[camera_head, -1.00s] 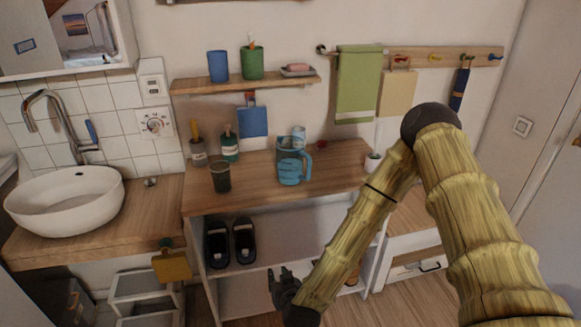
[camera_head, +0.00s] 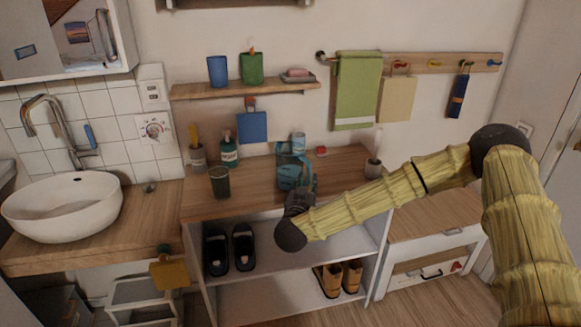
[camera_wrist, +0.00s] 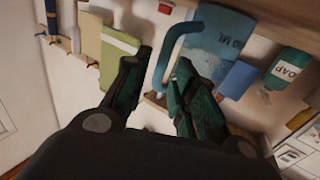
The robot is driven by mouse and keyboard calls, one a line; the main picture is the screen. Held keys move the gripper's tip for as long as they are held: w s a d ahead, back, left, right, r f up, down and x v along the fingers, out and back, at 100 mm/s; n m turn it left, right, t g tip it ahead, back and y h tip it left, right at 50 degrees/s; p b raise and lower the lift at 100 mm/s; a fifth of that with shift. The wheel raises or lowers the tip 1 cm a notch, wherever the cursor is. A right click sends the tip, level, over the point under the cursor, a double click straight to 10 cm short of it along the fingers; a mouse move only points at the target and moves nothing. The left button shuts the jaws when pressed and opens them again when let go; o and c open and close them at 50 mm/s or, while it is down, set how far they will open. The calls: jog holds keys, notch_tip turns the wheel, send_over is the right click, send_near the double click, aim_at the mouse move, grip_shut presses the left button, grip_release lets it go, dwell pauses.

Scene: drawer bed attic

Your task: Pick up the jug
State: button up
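The blue jug (camera_head: 284,172) stands upright on the wooden top of the shelf unit, its lower right part hidden by my gripper. In the wrist view the jug's translucent blue body (camera_wrist: 222,32) is at top centre, tilted by the camera angle. Its curved blue handle (camera_wrist: 168,60) hangs down in line with the gap between my fingers. My gripper (camera_head: 300,194) is at the front of the jug, and in the wrist view its two dark fingers (camera_wrist: 164,62) are apart. I cannot tell whether the fingers touch the handle.
A dark cup (camera_head: 220,182) stands left of the jug, with a soap bottle (camera_head: 229,153) behind it. A wall shelf (camera_head: 245,89) hangs above. Shoes (camera_head: 243,248) sit below.

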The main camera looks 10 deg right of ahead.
aim_at(308, 174)
jog(key=shift+r+p+x, duration=0.2)
jog(key=shift+p+x, duration=0.4)
jog(key=shift+x, duration=2.35)
jog(key=shift+a, duration=0.2)
jog(key=shift+c, duration=0.4)
grip_shut()
